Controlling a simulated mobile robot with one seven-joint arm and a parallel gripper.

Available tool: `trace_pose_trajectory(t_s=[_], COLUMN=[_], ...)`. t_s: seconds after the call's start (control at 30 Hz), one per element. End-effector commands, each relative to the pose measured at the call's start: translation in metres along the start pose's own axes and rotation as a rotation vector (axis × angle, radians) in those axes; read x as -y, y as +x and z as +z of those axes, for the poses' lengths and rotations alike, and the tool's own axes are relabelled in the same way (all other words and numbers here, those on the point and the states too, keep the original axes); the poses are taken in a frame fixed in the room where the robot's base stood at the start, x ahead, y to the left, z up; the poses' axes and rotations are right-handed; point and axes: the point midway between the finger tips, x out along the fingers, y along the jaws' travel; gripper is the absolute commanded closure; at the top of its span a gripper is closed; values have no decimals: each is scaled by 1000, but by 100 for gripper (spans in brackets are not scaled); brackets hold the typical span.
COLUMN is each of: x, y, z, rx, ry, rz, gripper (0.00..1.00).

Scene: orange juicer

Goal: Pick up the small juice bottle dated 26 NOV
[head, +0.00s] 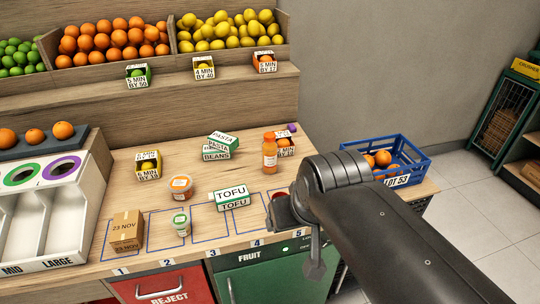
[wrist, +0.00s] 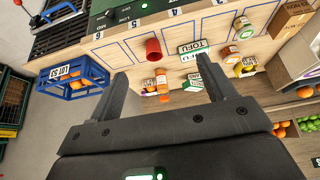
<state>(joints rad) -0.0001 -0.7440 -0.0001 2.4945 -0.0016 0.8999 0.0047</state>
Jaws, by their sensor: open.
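A small orange juice bottle (head: 270,153) with an orange cap and white label stands upright on the wooden counter, right of the middle. Its date is too small to read. In the wrist view the bottle (wrist: 161,82) shows between my two fingers, farther off than they are. My gripper (wrist: 162,68) is open and empty. In the head view my arm covers most of the gripper, which hangs over the counter's front right, nearer than the bottle. A cardboard box (head: 126,231) at front left reads 23 NOV.
A red cup (wrist: 153,50) stands near the bottle, mostly hidden by my arm in the head view. A blue crate (head: 391,160) is at right.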

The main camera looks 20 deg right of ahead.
Motion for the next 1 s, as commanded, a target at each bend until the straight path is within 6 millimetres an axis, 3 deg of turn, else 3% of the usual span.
trace_pose_trajectory(t_s=[0.17,0.47,0.77,1.0], x=[-3,-14,-24,-32], y=[2,25,76,136], z=[-31,-125,-214,-275], rx=[15,47,65,74], ry=[40,170,297,395], rz=[15,69,131,183], gripper=[24,24,24,24])
